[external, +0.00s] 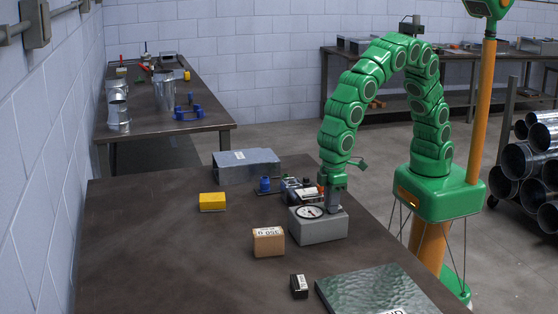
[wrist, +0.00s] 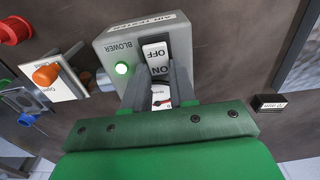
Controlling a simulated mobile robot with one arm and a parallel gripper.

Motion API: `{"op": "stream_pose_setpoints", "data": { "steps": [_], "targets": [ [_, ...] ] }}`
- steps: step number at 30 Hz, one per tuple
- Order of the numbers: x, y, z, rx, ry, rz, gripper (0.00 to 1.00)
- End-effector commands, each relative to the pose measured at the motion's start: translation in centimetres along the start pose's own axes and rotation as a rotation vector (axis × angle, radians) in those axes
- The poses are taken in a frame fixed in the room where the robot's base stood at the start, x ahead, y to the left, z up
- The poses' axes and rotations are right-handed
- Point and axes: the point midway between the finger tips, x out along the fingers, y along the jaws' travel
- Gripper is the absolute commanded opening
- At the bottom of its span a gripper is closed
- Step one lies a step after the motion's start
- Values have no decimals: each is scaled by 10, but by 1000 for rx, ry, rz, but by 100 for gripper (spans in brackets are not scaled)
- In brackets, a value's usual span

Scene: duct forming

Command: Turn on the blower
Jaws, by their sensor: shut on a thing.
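My gripper (external: 333,208) points down onto the top of the box. In the wrist view my gripper (wrist: 157,72) has one finger on each side of the switch's ON end, shut on the switch. The exact finger contact is hard to see.
Near the box are a yellow block (external: 212,202), a brown box (external: 268,242), a small black block (external: 299,286) and a metal sheet (external: 375,292). Small coloured parts (external: 285,187) and a grey case (external: 246,165) lie behind. The table's left front is clear.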

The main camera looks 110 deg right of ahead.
Motion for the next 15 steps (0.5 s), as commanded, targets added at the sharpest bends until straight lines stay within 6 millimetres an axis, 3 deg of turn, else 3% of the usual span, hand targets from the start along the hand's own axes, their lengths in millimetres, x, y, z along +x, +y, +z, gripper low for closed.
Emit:
{"op": "stream_pose_setpoints", "data": {
  "steps": [6,7,11,15],
  "targets": [
    [0,0,1,0,-1,-1,0],
    [0,0,1,0,-1,-1,29],
    [0,0,0,0,0,-1,48],
    [0,0,0,0,1,0,51]
  ]
}}
